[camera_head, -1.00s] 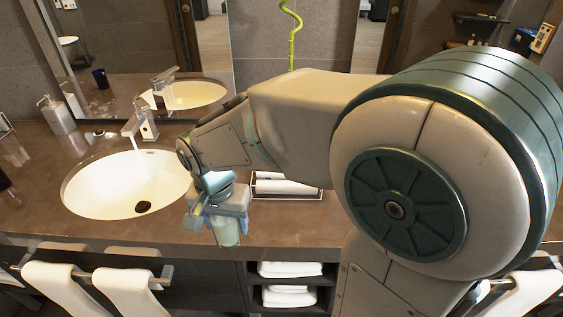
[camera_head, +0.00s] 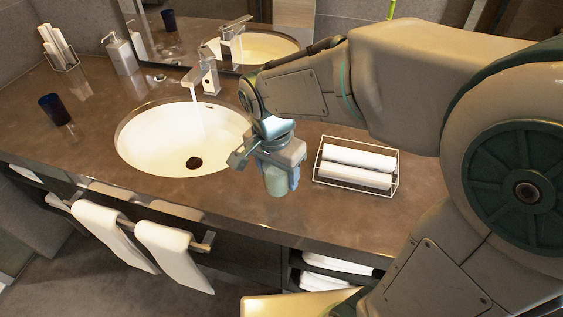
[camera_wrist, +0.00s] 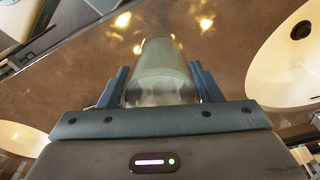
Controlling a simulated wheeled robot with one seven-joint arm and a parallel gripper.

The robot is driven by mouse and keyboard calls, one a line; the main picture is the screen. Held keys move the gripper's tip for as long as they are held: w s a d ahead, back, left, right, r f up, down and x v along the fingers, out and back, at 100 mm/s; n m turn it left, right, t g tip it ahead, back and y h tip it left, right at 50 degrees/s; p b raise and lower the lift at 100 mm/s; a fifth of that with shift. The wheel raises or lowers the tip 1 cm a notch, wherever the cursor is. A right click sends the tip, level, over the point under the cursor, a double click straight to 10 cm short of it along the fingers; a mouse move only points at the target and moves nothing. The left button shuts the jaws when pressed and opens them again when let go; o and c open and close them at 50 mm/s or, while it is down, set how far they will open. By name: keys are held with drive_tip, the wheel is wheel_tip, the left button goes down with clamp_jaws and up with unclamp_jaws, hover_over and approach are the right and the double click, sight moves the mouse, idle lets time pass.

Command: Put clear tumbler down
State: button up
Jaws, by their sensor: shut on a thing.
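The clear tumbler (camera_head: 276,184) is a pale greenish, see-through cup between the fingers of my gripper (camera_head: 278,172). My gripper is shut on it and points down, to the right of the sink near the counter's front. In the wrist view the tumbler (camera_wrist: 160,72) lies between the two blue fingers of my gripper (camera_wrist: 161,85), with brown counter beyond it. I cannot tell whether the tumbler's base touches the counter.
The sink (camera_head: 165,150) with a running tap (camera_head: 205,72) is left of my gripper. A wire tray (camera_head: 318,172) of rolled white towels is close on the right. A dark blue cup (camera_head: 54,109) stands far left. Towels (camera_head: 160,250) hang in front. Counter (camera_head: 75,150) left of the sink is mostly clear.

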drive_tip(key=shift+w+d+f+p, duration=0.1)
drive_tip(key=shift+w+f+p, duration=0.05)
drive_tip(key=shift+w+f, duration=0.9)
drive_tip(key=shift+w+d+f+p, duration=0.15)
drive_tip(key=shift+w+f, duration=0.65)
drive_tip(key=shift+f, duration=0.6)
drive_tip(key=shift+w+d+f+p, duration=0.1)
drive_tip(key=shift+w+f+p, duration=0.05)
drive_tip(key=shift+w+f, duration=0.9)
drive_tip(key=shift+s+f, duration=0.15)
drive_tip(key=shift+f, duration=0.05)
drive_tip(key=shift+f, duration=0.15)
drive_tip(key=o, duration=1.4)
